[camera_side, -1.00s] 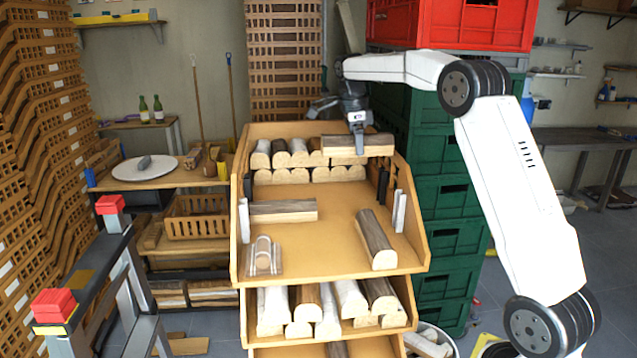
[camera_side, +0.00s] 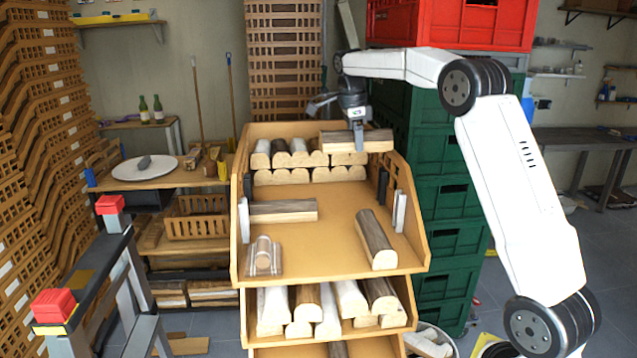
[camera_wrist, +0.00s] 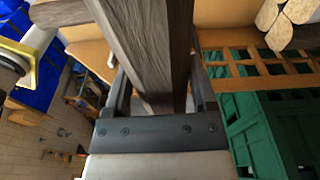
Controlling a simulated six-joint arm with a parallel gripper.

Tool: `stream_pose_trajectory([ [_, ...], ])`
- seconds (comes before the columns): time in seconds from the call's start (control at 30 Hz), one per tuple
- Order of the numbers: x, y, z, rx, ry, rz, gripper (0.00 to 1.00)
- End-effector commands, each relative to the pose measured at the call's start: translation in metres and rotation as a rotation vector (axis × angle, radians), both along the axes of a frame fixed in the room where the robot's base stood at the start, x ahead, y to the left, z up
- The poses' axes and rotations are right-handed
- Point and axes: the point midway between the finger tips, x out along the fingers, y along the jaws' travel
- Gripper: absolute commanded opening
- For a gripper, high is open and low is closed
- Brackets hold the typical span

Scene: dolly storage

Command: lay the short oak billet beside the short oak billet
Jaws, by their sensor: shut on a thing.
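My gripper (camera_side: 357,133) is shut on a billet (camera_side: 340,141) at the back right of the wooden dolly's top tray (camera_side: 330,225). Several billets (camera_side: 297,153) are stacked in two rows along the tray's back, beside and below the held one. One billet (camera_side: 283,211) lies crosswise at the tray's left. Another billet (camera_side: 374,238) lies lengthwise at the right. I cannot tell which are short oak.
Upright white posts (camera_side: 399,211) and dark posts (camera_side: 383,185) line the right wall. The middle of the tray is bare. Green crates (camera_side: 450,205) stand close on the right.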

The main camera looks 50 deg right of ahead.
Motion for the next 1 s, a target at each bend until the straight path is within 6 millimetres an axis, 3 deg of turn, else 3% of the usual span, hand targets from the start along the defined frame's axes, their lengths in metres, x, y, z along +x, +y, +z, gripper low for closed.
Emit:
stream_pose_trajectory([
  [0.27, 0.003, 0.027, -0.014, 0.009, -0.003, 0.227, 0.0],
  [0.53, 0.001, 0.068, -0.04, 0.018, -0.006, 0.595, 0.0],
  [1.0, -0.022, 0.142, -0.086, 0.012, -0.005, 1.246, 0.0],
])
